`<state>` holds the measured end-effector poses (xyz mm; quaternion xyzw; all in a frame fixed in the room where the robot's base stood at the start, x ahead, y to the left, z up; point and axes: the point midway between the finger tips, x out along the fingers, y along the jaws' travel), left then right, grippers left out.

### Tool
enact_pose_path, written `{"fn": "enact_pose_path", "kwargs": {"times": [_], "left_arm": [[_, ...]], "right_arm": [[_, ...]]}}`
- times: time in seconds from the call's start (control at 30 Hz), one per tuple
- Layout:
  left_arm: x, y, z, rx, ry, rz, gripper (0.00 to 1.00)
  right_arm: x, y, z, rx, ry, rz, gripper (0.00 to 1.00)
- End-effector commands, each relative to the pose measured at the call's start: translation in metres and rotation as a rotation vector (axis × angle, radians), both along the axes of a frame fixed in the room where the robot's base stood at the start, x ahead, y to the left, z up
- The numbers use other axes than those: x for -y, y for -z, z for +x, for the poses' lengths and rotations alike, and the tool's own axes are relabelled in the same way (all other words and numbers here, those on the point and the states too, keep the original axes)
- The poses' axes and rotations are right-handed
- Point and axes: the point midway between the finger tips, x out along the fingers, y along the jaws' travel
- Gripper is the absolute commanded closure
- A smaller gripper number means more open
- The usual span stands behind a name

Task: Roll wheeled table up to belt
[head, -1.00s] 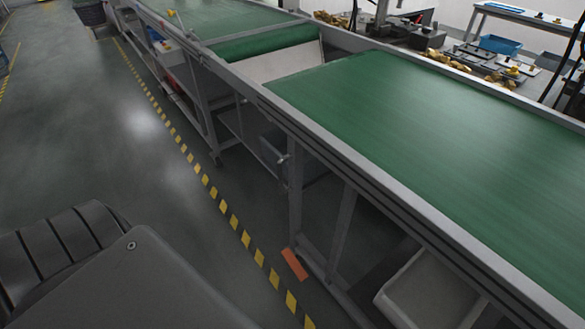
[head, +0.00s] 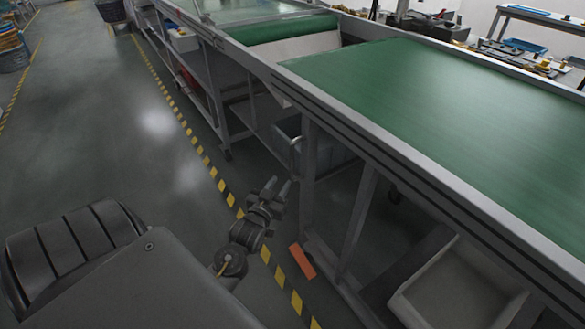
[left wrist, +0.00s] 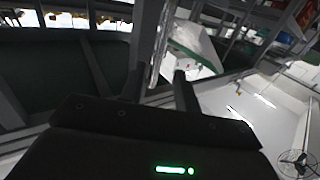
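The green belt (head: 430,115) runs in a grey metal frame along the right of the head view, with a second green stretch (head: 262,8) farther off. Below the far stretch is a metal frame with shelves (head: 190,85) and a caster (head: 227,155) at its foot; I cannot tell whether this is the wheeled table. My left gripper (head: 279,189) is beside the near belt frame, below belt height, apparently touching nothing. In the left wrist view its two fingers (left wrist: 160,88) stand apart with nothing held between them. My right gripper is not in view.
A grey bin (head: 315,145) and a pale tray (head: 460,285) are under the belt. Yellow-black tape (head: 205,160) and an orange mark (head: 302,262) lie on the floor. Open floor (head: 100,110) extends to the left. A table (head: 530,14) stands at the back right.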

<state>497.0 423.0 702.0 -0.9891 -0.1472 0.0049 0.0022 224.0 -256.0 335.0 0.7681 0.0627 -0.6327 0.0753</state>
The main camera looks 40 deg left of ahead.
Motion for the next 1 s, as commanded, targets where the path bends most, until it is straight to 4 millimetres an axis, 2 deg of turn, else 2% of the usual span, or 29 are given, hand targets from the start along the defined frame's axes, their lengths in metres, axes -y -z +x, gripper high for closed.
{"fn": "enact_pose_path", "kwargs": {"times": [0.17,0.27,0.7,0.83,1.0], "left_arm": [[-0.001,-0.006,0.002,0.012,-0.002,0.002,0.68],[-0.004,-0.005,0.010,0.012,-0.002,0.002,0.68],[-0.026,-0.005,0.083,0.011,-0.002,0.001,0.68],[-0.030,-0.004,0.096,0.010,-0.001,0.001,0.68],[-0.032,-0.005,0.103,0.010,-0.001,0.001,0.68]], "right_arm": [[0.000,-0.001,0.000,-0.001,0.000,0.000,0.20],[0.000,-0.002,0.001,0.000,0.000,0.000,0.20],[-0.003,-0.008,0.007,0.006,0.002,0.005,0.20],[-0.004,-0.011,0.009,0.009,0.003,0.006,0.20],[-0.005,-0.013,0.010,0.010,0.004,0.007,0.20]]}}
